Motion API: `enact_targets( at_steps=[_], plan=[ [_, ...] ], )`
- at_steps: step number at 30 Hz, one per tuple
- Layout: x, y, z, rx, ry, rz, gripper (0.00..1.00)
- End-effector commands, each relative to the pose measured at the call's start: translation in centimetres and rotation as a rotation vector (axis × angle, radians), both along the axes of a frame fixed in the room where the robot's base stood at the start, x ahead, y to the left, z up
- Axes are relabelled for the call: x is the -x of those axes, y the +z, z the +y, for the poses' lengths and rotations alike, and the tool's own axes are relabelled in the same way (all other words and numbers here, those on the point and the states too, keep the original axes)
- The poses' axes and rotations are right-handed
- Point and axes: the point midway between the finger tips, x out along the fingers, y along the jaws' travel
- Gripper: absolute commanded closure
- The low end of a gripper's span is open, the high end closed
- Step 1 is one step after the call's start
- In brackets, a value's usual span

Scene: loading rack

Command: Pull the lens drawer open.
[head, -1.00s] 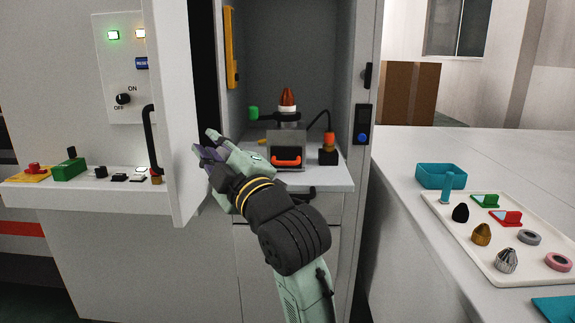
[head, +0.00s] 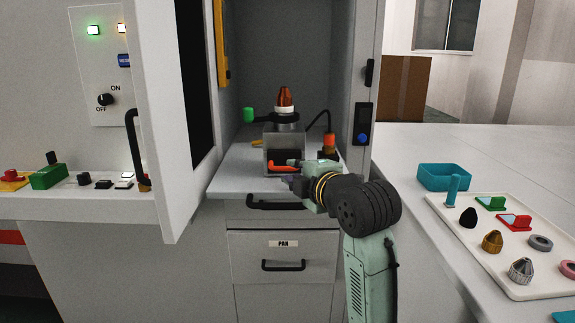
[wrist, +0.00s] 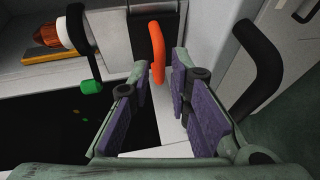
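A grey box (head: 284,138) with an orange handle (head: 278,168) on its front stands on the cabinet shelf; no lens label is readable. My gripper (head: 290,172) is in front of this handle, fingers pointing left. In the wrist view the orange handle (wrist: 157,52) shows just beyond and between the spread fingers (wrist: 158,80), which do not appear closed on it. Below the shelf, an upper drawer has a black handle (head: 274,203), with my gripper just above it; this handle also shows in the wrist view (wrist: 262,65). My arm covers the box's lower right.
A drawer labelled PAN (head: 283,244) lies below. An amber-tipped lamp (head: 285,100) sits on the box. The open cabinet door (head: 152,110) stands at left. A white tray (head: 505,270) of small parts lies on the right bench.

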Motion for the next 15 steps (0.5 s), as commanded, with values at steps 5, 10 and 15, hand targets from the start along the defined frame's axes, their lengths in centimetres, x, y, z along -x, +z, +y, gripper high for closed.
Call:
enact_targets(
  at_steps=[5, 10, 15],
  plan=[
    [-2.5, -0.4, 1.1, -0.001, 0.001, 0.001, 0.82],
    [-3.5, -0.7, 1.5, 0.000, 0.000, 0.000, 0.82],
    [-3.7, -0.8, 1.6, 0.001, -0.001, -0.001, 0.82]
  ],
)
